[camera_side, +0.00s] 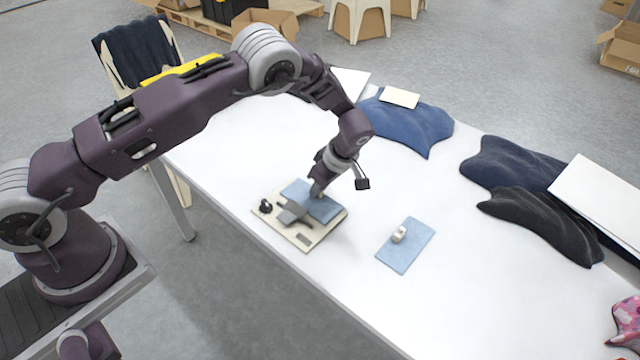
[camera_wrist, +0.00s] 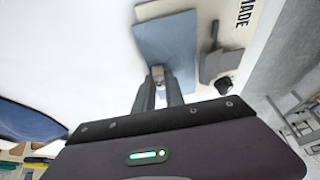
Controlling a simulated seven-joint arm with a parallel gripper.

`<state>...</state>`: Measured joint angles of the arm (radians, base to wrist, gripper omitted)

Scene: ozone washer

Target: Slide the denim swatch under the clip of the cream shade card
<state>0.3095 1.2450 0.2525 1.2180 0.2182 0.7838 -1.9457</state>
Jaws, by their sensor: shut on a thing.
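The cream shade card (camera_side: 306,239) lies flat on the white table, and part of it shows in the wrist view (camera_wrist: 262,20) with dark lettering. Its dark grey clip (camera_side: 291,213) also shows in the wrist view (camera_wrist: 216,66). A light blue denim swatch (camera_side: 325,206) is over the card beside the clip; in the wrist view (camera_wrist: 165,40) its edge is close to the clip. I cannot tell whether any of it is under the clip. My gripper (camera_side: 317,190) is shut on the small pale tab on this swatch; the fingers (camera_wrist: 158,80) partly hide the tab.
A second light blue swatch (camera_side: 403,262) with a small cream tab (camera_side: 399,235) lies right of the card. A black knob (camera_side: 265,205) stands at the card's left corner. Dark folded cloths (camera_side: 412,122) and pale boards (camera_side: 600,195) lie farther back. The table between is clear.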

